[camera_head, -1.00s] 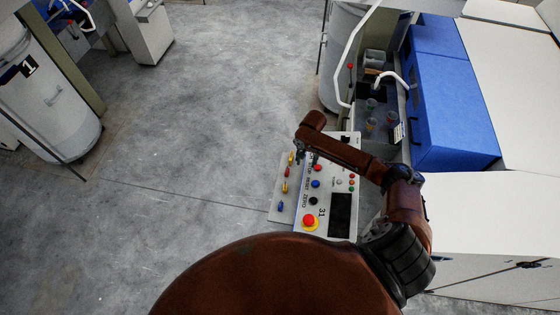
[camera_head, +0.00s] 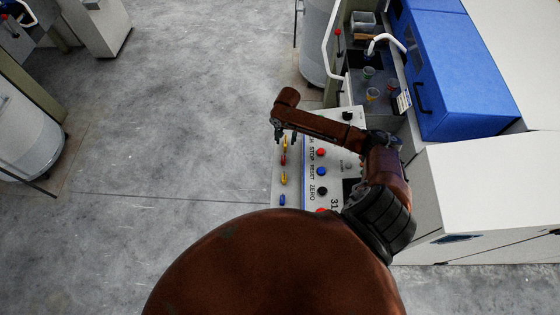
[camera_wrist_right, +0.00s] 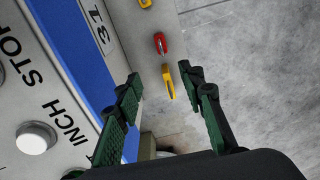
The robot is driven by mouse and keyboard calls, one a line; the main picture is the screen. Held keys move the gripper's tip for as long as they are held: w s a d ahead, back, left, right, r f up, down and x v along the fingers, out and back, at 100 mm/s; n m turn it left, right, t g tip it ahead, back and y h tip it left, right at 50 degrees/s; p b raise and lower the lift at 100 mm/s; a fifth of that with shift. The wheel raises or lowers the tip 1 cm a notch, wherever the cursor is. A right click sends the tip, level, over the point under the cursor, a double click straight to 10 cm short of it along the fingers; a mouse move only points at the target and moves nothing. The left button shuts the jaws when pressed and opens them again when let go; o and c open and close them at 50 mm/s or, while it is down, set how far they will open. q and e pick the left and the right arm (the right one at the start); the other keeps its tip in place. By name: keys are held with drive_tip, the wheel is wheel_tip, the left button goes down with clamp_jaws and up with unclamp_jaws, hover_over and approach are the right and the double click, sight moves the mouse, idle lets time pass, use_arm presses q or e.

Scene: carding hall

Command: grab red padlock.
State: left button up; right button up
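The red padlock (camera_head: 283,160) is in a row of small padlocks along the left strip of the control panel, between two yellow ones. It also shows near the top of the right wrist view (camera_wrist_right: 160,43). My right gripper (camera_head: 285,137) is over the far end of this row. In the right wrist view my right gripper (camera_wrist_right: 163,78) is open, with a yellow padlock (camera_wrist_right: 168,86) between and just beyond its fingertips. The red padlock is past that yellow one, clear of both fingers. My left gripper is not in view.
The control panel (camera_head: 335,131) has several push buttons and is partly hidden by my arm. A blue padlock (camera_head: 282,200) is at the row's near end. A blue machine cover (camera_head: 455,90) and white cabinet (camera_head: 490,180) stand to the right. Grey floor (camera_head: 180,120) is clear on the left.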

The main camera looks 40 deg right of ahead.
drive_tip(key=f+b, duration=0.3)
drive_tip(key=f, duration=0.2)
drive_tip(key=f+b, duration=0.4)
drive_tip(key=shift+w+f, duration=0.2)
drive_tip(key=shift+f, duration=0.15)
wheel_tip(320, 180, down, 2)
drive_tip(key=shift+a+f, duration=0.1)
drive_tip(key=shift+a+f+b, duration=0.1)
drive_tip(key=shift+f+b, duration=0.65)
drive_tip(key=shift+f, duration=2)
drive_tip(key=shift+c, duration=0.4)
clamp_jaws()
